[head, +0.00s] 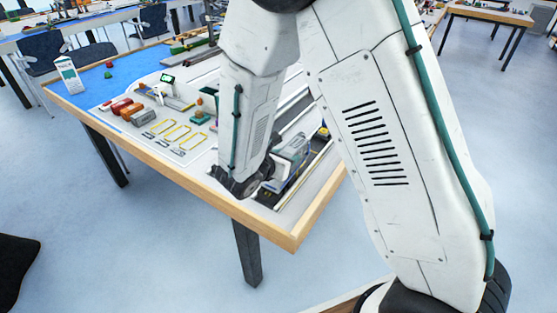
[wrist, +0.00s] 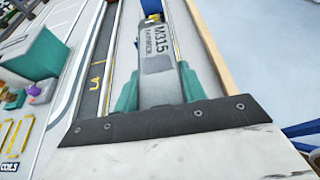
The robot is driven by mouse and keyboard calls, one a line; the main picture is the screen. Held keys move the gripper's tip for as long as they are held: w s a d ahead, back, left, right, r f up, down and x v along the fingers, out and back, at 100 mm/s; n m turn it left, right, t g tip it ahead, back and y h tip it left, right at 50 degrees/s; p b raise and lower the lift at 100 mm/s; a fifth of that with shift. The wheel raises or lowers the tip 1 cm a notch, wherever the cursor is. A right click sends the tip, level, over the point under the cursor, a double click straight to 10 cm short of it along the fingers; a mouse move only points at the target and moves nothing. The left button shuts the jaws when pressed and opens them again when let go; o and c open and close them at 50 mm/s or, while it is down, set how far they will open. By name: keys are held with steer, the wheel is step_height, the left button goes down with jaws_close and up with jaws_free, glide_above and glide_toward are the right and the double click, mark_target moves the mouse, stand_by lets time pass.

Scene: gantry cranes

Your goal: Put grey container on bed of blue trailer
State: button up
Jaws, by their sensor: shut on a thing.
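In the wrist view, the teal fingers of my gripper (wrist: 159,72) stand on both sides of a grey container (wrist: 157,48) marked M315 and are shut on it. The head view shows a grey block (head: 291,154), probably this container, beside my wrist at the table's near right corner. A small blue and yellow piece (wrist: 150,9) shows beyond the container in the wrist view; I cannot tell whether it belongs to the blue trailer. The trailer bed is not clearly seen. Whether the container touches what is under it is hidden.
Red and brown containers (head: 141,117) and yellow outlines (head: 177,133) lie left of my arm on the table. A dark strip (wrist: 98,70) runs left of the container, and the table's wooden edge (wrist: 208,45) is close on its right. My upper arm blocks the head view's right.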

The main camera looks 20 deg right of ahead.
steer(key=shift+w+a, duration=0.2)
steer(key=shift+w, duration=0.2)
steer(key=f, duration=0.3)
steer(key=shift+w+f, duration=0.2)
steer(key=shift+f, duration=0.15)
steer(key=o, duration=1.1)
